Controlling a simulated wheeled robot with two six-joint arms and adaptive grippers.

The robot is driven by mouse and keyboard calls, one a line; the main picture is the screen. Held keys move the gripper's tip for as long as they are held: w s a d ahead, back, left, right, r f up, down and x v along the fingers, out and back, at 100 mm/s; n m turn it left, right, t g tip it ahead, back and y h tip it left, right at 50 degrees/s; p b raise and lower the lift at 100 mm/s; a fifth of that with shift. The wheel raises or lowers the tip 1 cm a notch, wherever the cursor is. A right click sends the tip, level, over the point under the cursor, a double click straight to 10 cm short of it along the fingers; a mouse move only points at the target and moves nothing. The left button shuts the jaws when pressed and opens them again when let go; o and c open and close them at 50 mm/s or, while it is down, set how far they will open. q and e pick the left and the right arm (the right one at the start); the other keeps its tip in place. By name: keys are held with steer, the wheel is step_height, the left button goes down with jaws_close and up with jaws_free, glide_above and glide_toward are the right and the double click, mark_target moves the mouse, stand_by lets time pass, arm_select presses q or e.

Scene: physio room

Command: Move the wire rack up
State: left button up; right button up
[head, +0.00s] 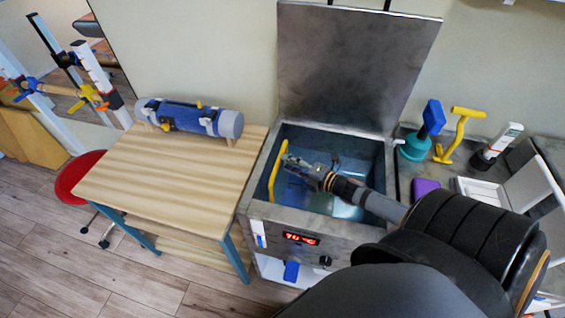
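A grey metal tank (258,211) stands open with its lid (352,70) raised against the wall. A yellow handle (277,172) stands up inside the tank along its left wall, and it looks like part of the wire rack. The rest of the rack is hard to make out in the bluish interior, partly behind my arm. My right gripper (291,166) reaches into the tank opening from the right, its fingertips close to the handle. I cannot tell whether they touch it or how far apart the fingers are. My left gripper is not in view.
A wooden table (165,177) left of the tank has a blue roll (188,117) at its back and a bare front. A red stool (80,174) stands beyond it. Right of the tank are a teal-based blue tool (423,131), a yellow tool (459,134) and a white tray (487,192).

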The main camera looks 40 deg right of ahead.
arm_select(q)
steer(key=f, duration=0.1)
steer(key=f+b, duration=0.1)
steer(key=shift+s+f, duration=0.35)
arm_select(e)
steer(key=x, duration=0.3)
steer(key=shift+w, duration=0.25)
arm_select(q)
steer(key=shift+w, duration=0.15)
arm_select(e)
jaws_close()
